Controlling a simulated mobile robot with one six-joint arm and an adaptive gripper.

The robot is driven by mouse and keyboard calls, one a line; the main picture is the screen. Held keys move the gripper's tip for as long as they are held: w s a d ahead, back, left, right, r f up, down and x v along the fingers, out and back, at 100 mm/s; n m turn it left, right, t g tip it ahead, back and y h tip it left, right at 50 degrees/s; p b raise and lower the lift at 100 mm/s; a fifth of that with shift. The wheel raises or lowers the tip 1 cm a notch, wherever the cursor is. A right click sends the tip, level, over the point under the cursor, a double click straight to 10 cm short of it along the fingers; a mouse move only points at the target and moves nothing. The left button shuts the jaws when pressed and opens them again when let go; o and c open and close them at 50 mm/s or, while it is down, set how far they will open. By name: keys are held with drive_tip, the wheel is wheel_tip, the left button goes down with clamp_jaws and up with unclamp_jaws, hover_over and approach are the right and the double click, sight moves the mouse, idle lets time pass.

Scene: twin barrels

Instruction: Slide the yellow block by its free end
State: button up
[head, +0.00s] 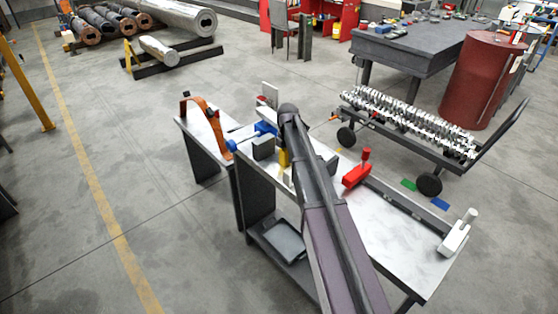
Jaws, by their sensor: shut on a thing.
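The yellow block (284,158) shows as a small upright patch on the narrow white-topped bench, just left of my arm. My arm reaches up from the bottom right and covers part of it. My gripper (287,146) is at the arm's far end, over the block, and is shut on it. The fingertips are mostly hidden by the arm, so the exact grip does not show. A grey block (263,148) stands close to the left of the yellow block, and a blue part (265,129) is just beyond.
A red clamp-like block (356,171) and a white one (457,234) sit on the bench (398,232) to the right. An orange curved strap (208,118) is on the left stand. Floor at left is clear.

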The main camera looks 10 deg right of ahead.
sight(276, 169)
drive_tip(key=o, duration=1.2)
drive_tip(key=shift+s+a, duration=0.35)
drive_tip(key=shift+a, duration=0.2)
drive_tip(key=s+a, duration=0.1)
drive_tip(key=a, duration=0.1)
drive_tip(key=s+a, duration=0.1)
drive_tip(key=shift+s+a, duration=0.1)
drive_tip(key=shift+a, duration=0.25)
drive_tip(key=shift+a+r+p, duration=0.25)
drive_tip(key=shift+r+p, duration=0.5)
wheel_tip(276, 169, up, 13)
drive_tip(key=p, duration=1.3)
drive_tip(key=s+f+m+b, duration=0.4)
drive_tip(key=s+m, duration=0.5)
drive_tip(key=s, duration=0.1)
drive_tip(key=shift+d+f+m, duration=0.2)
drive_tip(key=shift+d+m, duration=0.1)
drive_tip(key=shift+d, duration=0.1)
